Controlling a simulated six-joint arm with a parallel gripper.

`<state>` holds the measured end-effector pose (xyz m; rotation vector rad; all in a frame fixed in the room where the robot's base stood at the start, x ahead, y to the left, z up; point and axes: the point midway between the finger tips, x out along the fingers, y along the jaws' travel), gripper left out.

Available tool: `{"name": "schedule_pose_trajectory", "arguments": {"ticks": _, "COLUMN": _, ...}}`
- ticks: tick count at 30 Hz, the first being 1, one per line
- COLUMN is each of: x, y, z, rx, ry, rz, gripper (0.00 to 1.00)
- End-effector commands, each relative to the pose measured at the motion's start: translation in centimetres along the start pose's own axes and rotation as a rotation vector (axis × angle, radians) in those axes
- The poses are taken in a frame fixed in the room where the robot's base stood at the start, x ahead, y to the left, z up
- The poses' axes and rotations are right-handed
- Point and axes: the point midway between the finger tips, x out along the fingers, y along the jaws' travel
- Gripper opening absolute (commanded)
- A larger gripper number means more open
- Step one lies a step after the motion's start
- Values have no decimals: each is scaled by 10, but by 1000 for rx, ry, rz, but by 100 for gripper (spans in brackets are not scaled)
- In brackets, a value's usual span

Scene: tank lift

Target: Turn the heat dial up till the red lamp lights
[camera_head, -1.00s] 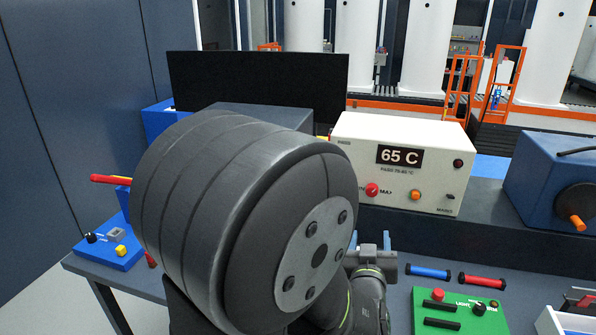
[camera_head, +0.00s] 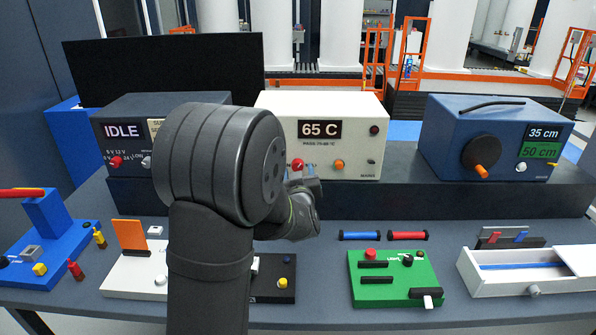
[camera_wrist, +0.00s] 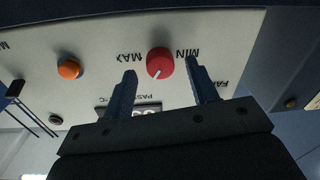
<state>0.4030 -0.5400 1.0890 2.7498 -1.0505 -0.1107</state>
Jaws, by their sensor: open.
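The heat box (camera_head: 277,108) is a cream case whose display reads 65 C. Its red dial (camera_head: 298,164) is low on the front, partly hidden by my gripper (camera_head: 305,180). In the wrist view, seen upside down, the red dial (camera_wrist: 160,62) has MAX to its left and MIN to its right; its white mark points downward, slightly left. My gripper (camera_wrist: 161,69) is open, with one blue finger on each side of the dial and gaps between. The dark red lamp (camera_head: 374,130) at the upper right of the front looks unlit; the wrist view shows it too (camera_wrist: 56,119).
An orange button (camera_head: 340,164) sits right of the dial. A grey IDLE box (camera_head: 124,131) stands left, and a blue box with a crank (camera_head: 481,171) right. A green board (camera_head: 394,295) and a white drawer (camera_head: 490,290) lie in front.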

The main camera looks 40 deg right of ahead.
Motion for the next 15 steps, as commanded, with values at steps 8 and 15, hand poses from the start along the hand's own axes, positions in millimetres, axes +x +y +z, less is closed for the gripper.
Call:
{"name": "schedule_pose_trajectory", "arguments": {"ticks": 8, "x": 16, "y": 0, "z": 0, "rx": 0, "ry": -1, "rz": 1, "gripper": 53}}
{"name": "schedule_pose_trajectory", "arguments": {"ticks": 15, "x": 16, "y": 0, "z": 0, "rx": 0, "ry": 0, "rz": 1, "gripper": 47}}
